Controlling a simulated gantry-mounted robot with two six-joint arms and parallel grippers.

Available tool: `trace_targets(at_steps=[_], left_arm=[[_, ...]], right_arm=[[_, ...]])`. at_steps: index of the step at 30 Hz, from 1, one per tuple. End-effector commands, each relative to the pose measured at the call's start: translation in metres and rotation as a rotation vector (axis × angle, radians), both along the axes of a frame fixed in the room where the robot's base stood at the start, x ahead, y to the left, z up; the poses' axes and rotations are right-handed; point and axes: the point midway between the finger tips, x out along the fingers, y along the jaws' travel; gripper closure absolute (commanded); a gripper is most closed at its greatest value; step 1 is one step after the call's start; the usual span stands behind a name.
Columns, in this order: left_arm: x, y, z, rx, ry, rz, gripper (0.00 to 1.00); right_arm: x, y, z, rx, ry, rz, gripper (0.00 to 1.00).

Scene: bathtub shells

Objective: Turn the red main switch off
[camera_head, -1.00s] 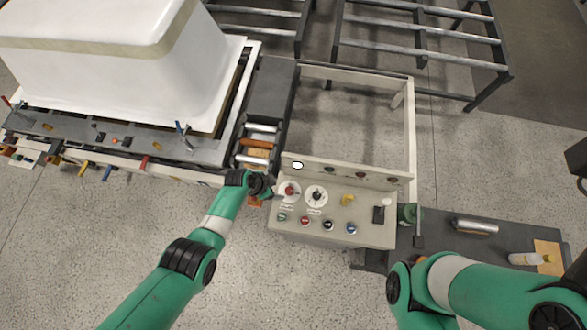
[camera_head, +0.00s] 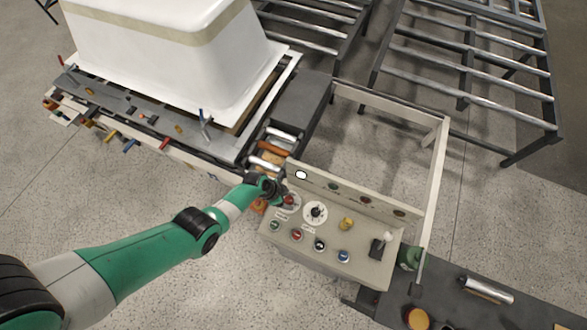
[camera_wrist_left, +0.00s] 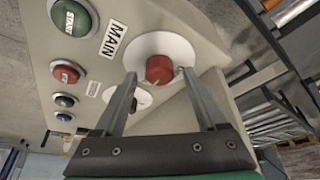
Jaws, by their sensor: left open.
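The red main switch (camera_wrist_left: 159,69) is a red knob on a white round plate, beside a MAIN label, in the left wrist view. It also shows in the head view (camera_head: 289,200) at the left end of the grey control panel (camera_head: 375,266). My left gripper (camera_wrist_left: 160,77) is open. Its two fingers reach toward the knob, one on either side of it in the picture. I cannot tell if they touch it. In the head view the gripper is at the panel's left edge, partly over the switch. My right gripper is out of view.
A black rotary dial (camera_head: 315,212) sits right of the switch. A green START button (camera_wrist_left: 72,17) and several other buttons line the panel's front. A white tub shell (camera_head: 180,60) stands on a frame to the left. Roller conveyors (camera_head: 470,75) stand behind.

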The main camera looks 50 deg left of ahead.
Motion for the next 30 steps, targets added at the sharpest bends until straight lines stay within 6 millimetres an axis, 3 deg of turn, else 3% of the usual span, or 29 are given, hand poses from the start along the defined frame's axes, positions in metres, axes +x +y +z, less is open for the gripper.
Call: trace_targets(at_steps=[8, 21, 30], left_arm=[[0.0004, 0.0000, -0.0011, 0.000, 0.000, 0.001, 0.26], [0.0005, 0.0000, -0.0010, 0.000, 0.000, 0.000, 1.00], [0.0003, -0.0005, -0.0009, 0.000, 0.000, 0.019, 1.00]], right_arm=[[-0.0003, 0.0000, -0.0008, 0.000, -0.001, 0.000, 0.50], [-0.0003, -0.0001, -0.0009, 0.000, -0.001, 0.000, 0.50], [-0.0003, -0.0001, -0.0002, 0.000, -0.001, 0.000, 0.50]])
